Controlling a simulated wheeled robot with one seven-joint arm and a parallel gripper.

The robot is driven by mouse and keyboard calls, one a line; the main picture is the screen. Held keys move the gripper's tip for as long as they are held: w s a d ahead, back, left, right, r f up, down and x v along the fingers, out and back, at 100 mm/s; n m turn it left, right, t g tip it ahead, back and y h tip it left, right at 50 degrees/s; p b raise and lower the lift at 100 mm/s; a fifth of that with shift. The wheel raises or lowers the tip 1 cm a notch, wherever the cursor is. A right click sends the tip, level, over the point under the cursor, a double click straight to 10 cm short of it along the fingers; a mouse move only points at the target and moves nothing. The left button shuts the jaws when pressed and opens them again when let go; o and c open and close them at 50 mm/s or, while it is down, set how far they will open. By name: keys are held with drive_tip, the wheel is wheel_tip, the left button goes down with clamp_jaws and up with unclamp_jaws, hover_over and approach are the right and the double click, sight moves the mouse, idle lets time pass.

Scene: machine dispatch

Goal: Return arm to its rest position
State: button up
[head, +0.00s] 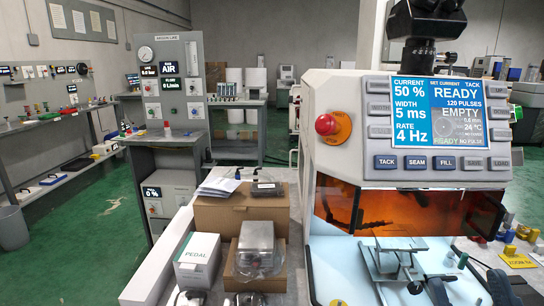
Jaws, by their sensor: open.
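A white benchtop machine (345,95) fills the right side. Its screen (450,112) reads READY, 50 %, 5 ms, 4 Hz and EMPTY. It has a red knob (326,124) and an amber window (400,208). A small metal stand (400,245) with a flat top is in front of the window. Dark shapes (440,290) at the bottom right are cut off, and I cannot tell what they are.
Left of the machine are cardboard boxes (215,217), a white PEDAL box (197,260) and a bagged metal item (256,245). A grey AIR panel (172,80) stands behind. Shelves (50,185) line the left wall. Green floor (105,240) is clear between them.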

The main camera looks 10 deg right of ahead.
drive_tip(key=s+a+f+m+g+y, duration=0.1)
drive_tip(key=s+a+f+g, duration=0.1)
drive_tip(key=s+f+g, duration=0.3)
drive_tip(key=s+a+f+m+g+y, duration=0.1)
drive_tip(key=s+f+g, duration=0.4)
drive_tip(key=s+f, duration=0.5)
drive_tip(key=s+a+y, duration=0.1)
drive_tip(key=s+a, duration=0.1)
drive_tip(key=s, duration=0.3)
drive_tip(key=shift+s+f+m+g+y, duration=0.2)
drive_tip(key=shift+f+m+g+y, duration=0.1)
drive_tip(key=shift+f+m+g, duration=0.1)
drive_tip(key=shift+c, duration=0.5)
